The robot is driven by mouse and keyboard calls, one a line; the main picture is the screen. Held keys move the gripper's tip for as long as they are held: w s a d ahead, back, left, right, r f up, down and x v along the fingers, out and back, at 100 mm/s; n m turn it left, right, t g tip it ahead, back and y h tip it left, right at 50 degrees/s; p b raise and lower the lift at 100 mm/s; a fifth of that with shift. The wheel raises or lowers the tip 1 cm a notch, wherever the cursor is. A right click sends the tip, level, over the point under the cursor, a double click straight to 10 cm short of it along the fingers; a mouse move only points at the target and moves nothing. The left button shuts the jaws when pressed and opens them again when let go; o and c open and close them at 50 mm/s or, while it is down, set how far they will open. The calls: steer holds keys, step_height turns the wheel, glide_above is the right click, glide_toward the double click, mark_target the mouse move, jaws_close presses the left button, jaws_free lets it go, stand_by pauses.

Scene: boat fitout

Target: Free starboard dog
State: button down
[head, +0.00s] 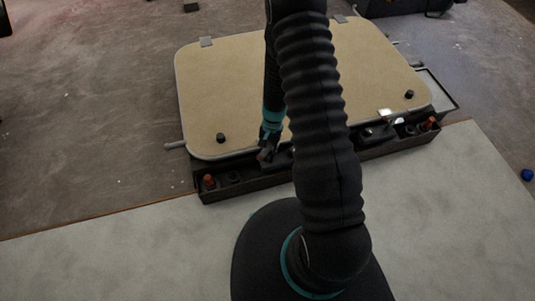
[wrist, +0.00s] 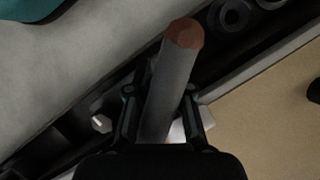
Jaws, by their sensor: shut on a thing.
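My gripper (head: 267,152) is at the front edge of the tan hatch panel (head: 240,80), left of the middle. In the wrist view, my gripper (wrist: 163,115) is shut on a grey, round dog handle (wrist: 172,85) with a reddish-brown end. The handle points up and slightly right between the fingers. Its lower end is hidden by my gripper. Another dark dog fitting (head: 375,134) sits on the rail to the right. No marking shows which dog is starboard.
The dark front rail (head: 245,187) carries a red knob at its left end (head: 208,182) and another at its right end (head: 432,123). Black knobs (head: 220,137) stand on the panel. A pale bench surface (head: 150,250) lies in front. A blue object (head: 526,175) is at far right.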

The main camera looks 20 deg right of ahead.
steer(key=shift+w+m+b, duration=0.1)
steer(key=shift+m+b, duration=0.3)
steer(key=shift+m, duration=0.4)
steer(key=shift+w+a+m+t+y+b, duration=0.15)
steer(key=shift+m+t+y+b, duration=0.5)
steer(key=shift+m, duration=0.85)
steer(key=shift+m+b, duration=0.35)
steer(key=shift+m, duration=0.05)
steer(key=shift+w+m+t+b, duration=0.15)
steer(key=shift+m+t+b, duration=0.35)
steer(key=shift+m, duration=0.3)
steer(key=c, duration=1)
jaws_free()
steer(key=shift+c, duration=0.2)
steer(key=v, duration=1.2)
